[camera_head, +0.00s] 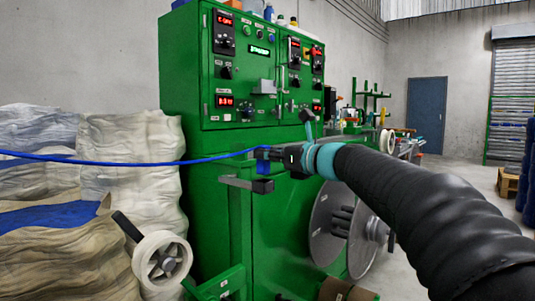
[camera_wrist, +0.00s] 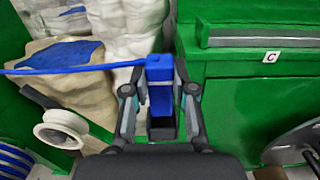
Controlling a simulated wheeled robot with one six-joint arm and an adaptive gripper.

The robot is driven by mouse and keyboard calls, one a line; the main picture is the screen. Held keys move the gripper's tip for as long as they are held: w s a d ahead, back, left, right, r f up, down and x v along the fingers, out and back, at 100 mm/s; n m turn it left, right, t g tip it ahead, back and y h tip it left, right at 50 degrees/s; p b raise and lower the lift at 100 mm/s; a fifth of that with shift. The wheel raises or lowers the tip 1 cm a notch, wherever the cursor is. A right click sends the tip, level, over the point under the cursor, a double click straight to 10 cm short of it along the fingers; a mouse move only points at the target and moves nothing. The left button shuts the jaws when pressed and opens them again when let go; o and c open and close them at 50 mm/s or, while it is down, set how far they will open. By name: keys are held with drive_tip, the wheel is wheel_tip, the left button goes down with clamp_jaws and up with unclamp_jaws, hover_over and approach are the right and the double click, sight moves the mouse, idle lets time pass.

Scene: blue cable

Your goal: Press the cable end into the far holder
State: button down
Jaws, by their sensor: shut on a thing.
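The blue cable (camera_head: 120,162) runs in from the left edge to my gripper (camera_head: 262,155). In the wrist view the cable (camera_wrist: 75,68) ends at a blue block (camera_wrist: 160,85) between the two fingers of my gripper (camera_wrist: 160,98). The fingers are shut on this blue cable end. A grey bracket arm with a dark block (camera_head: 262,186) at its tip stands out from the green cabinet, just below my gripper. A dark open box shape (camera_wrist: 161,130) shows below the blue block in the wrist view. I cannot tell whether the block touches it, or which holder it is.
The green cabinet (camera_head: 215,160) with dials and displays stands close behind my gripper. Wrapped pale sacks (camera_head: 130,150) stand at the left. A white reel (camera_head: 161,258) is at lower left, and a large grey reel (camera_head: 335,228) is below my arm.

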sight(267, 168)
drive_tip(key=shift+f+b, duration=1.45)
drive_tip(key=shift+f, duration=0.55)
idle(1.1)
drive_tip(key=c, duration=0.9)
unclamp_jaws()
drive_tip(key=shift+o, duration=0.2)
drive_tip(key=v, duration=0.8)
drive_tip(key=shift+b, duration=0.45)
